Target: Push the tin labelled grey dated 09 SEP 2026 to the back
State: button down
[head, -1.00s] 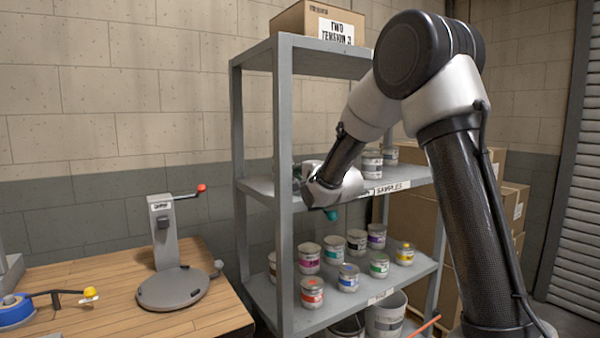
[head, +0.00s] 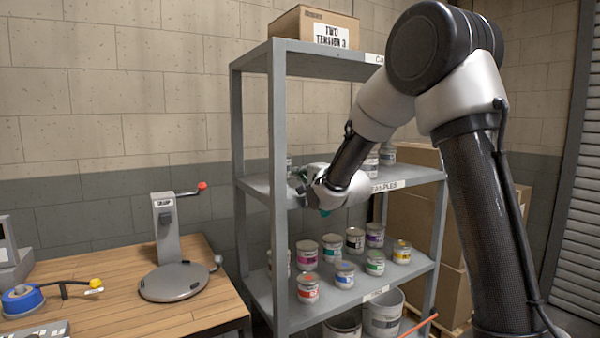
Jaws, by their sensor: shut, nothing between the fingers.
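My gripper (head: 299,179) is at the left end of the middle shelf (head: 409,176), just right of the front post. Its fingers are small and partly hidden, and it appears shut and empty. A pale tin (head: 289,166) shows just behind the fingers, partly covered by the post; I cannot tell whether they touch. Grey-white tins, one at the shelf's right part (head: 387,154) and one beside it (head: 370,166), are partly hidden by my arm. No colour name or date is readable on any tin, so I cannot tell which is the grey one dated 09 SEP 2026.
The lower shelf (head: 330,311) holds several tins with coloured labels. Grey posts (head: 279,200) frame the rack. A cardboard box (head: 312,25) stands on top. A wooden bench (head: 120,300) with a scale-like stand (head: 172,281) is at the left.

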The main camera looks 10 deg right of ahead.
jog(key=v, duration=0.8)
jog(key=shift+r, duration=0.15)
jog(key=s+d+f+n+g+h, duration=0.1)
jog(key=s+d+n+g+h, duration=0.2)
jog(key=s, duration=0.4)
jog(key=s+d+f+n+g+h, duration=0.1)
jog(key=s+d+f+n+g, duration=0.15)
jog(key=s+d, duration=0.4)
jog(key=s+d+f+n+g, duration=0.1)
jog(key=s+n+g, duration=0.1)
jog(key=s, duration=0.6)
jog(key=s+d+f+n+g, duration=0.1)
jog(key=s+f+n+g, duration=0.1)
jog(key=s, duration=0.7)
jog(key=s+d+f+n+g+h, duration=0.1)
jog(key=s+f+n+g, duration=0.1)
jog(key=s+n, duration=0.3)
jog(key=s+g, duration=0.1)
jog(key=s, duration=0.3)
jog(key=shift+d+g, duration=0.25)
jog(key=shift+g, duration=0.1)
